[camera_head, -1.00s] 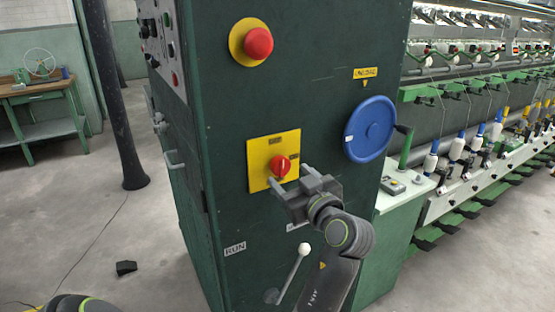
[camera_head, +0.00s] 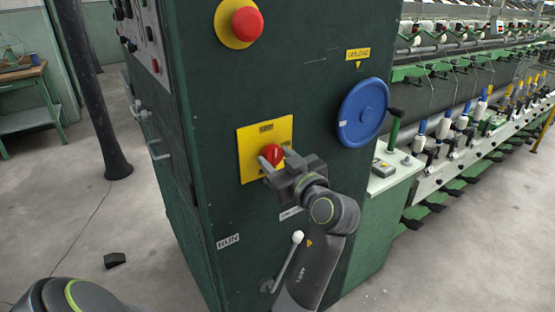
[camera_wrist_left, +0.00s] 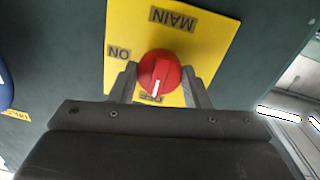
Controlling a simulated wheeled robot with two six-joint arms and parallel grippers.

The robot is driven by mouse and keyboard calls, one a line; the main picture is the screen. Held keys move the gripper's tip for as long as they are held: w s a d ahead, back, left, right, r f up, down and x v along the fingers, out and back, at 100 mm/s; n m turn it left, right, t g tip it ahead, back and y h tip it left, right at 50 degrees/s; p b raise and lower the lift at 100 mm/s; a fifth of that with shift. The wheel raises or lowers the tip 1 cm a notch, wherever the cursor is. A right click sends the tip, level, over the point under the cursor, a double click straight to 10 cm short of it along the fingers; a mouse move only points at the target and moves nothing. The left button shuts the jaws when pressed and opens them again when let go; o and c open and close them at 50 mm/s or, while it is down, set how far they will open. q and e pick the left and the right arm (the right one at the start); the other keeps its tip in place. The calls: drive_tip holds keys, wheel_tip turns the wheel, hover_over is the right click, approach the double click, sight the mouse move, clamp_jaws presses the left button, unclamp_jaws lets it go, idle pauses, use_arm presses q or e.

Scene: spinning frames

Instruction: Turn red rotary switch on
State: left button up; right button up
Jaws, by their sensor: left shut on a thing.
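The red rotary switch (camera_head: 273,154) is a round red knob on a yellow plate (camera_head: 251,172) on the dark green cabinet front. In the left wrist view the knob (camera_wrist_left: 160,72) has a white line that points down at the OFF label (camera_wrist_left: 152,98). The ON label (camera_wrist_left: 119,53) is left of the knob there, and the MAIN label (camera_wrist_left: 173,18) is above it. My left gripper (camera_head: 276,159) is at the knob, with one finger on each side, shut on it. The fingers partly hide the knob's sides. My right gripper is not in view.
A red push button (camera_head: 247,23) sits above the plate and a blue handwheel (camera_head: 362,112) to its right. A white-knobbed lever (camera_head: 289,258) is below, close to my arm. Spinning frames (camera_head: 480,130) stand at right; a dark column (camera_head: 92,95) stands at left.

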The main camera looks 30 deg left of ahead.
use_arm(q)
drive_tip(key=shift+m, duration=0.3)
drive_tip(key=shift+r+m+p, duration=0.15)
drive_tip(key=shift+m+p, duration=0.35)
drive_tip(key=shift+p, duration=0.05)
drive_tip(key=m+p, duration=0.3)
drive_tip(key=m, duration=0.2)
drive_tip(key=shift+r+p, duration=0.15)
drive_tip(key=shift+p, duration=0.15)
drive_tip(key=m+p, duration=0.2)
drive_tip(key=shift+m, duration=0.3)
drive_tip(key=m+p, duration=0.4)
drive_tip(key=m, duration=0.1)
drive_tip(key=shift+r+g+p, duration=0.1)
drive_tip(key=shift+g+p, duration=0.2)
drive_tip(key=shift+g, duration=0.1)
drive_tip(key=shift+m+p, duration=0.95)
drive_tip(key=shift+m, duration=0.55)
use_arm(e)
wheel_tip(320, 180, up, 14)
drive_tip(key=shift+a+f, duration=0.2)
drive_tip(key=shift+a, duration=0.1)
use_arm(q)
drive_tip(key=shift+f+p, duration=0.2)
drive_tip(key=shift+p, duration=0.1)
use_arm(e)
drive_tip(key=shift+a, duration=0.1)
use_arm(q)
drive_tip(key=shift+g, duration=0.3)
